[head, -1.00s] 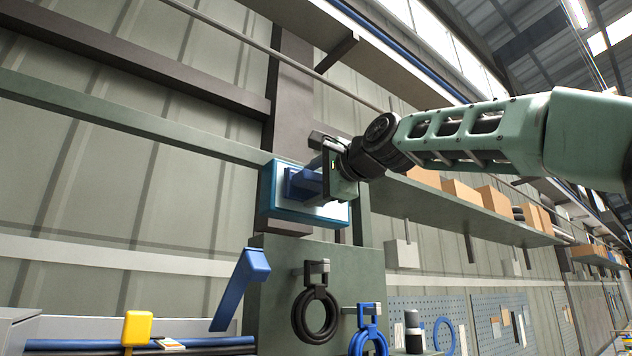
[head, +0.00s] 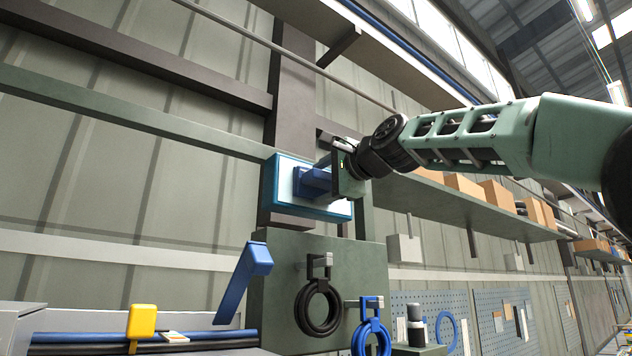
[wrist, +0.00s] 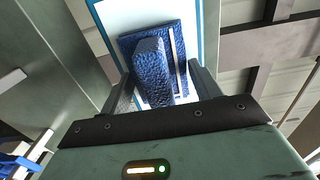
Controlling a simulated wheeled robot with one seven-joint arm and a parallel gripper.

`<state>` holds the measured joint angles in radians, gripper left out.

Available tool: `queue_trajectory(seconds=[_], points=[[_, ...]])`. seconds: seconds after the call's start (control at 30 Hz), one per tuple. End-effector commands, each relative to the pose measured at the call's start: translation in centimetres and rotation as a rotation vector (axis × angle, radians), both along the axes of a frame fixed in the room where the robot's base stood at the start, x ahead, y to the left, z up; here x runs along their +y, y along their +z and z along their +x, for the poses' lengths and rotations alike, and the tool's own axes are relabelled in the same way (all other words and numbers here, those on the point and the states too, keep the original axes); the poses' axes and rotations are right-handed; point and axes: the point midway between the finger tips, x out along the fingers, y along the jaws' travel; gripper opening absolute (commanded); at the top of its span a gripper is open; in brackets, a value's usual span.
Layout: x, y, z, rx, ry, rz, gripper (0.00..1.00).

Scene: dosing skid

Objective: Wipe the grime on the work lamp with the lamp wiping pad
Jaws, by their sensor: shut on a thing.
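The work lamp (head: 284,181) is a white panel in a blue frame, mounted upright above a grey-green panel. It also fills the upper middle of the wrist view (wrist: 116,22). The blue lamp wiping pad (head: 315,182) is in front of the lamp face; whether it touches cannot be told. In the wrist view, the pad (wrist: 150,65) shows a textured blue plate and a thick grip. My gripper (head: 330,178) is shut on that grip, one finger on each side. No grime shows on the visible white; the area behind the pad is hidden.
Below the lamp, a black ring (head: 319,310) and a blue ring (head: 371,338) hang on the grey-green panel (head: 285,262). A slanted blue piece (head: 243,280) and a yellow piece (head: 142,320) are lower left. A shelf with boxes (head: 497,195) runs behind my arm.

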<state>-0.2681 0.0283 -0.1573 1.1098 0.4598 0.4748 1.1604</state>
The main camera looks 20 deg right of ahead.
Motion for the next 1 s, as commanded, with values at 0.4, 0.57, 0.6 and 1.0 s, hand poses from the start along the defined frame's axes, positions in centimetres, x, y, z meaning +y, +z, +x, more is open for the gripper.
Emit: queue_trajectory(seconds=[0.4,0.57,0.6,1.0], points=[[-2.1,0.0,0.6,-0.001,-0.002,-0.001,0.45],[-3.4,-0.1,1.2,0.000,-0.003,-0.001,0.45],[-3.7,0.0,1.3,-0.001,-0.003,0.000,0.45],[-5.0,0.0,1.8,0.000,0.001,-0.001,0.45]])
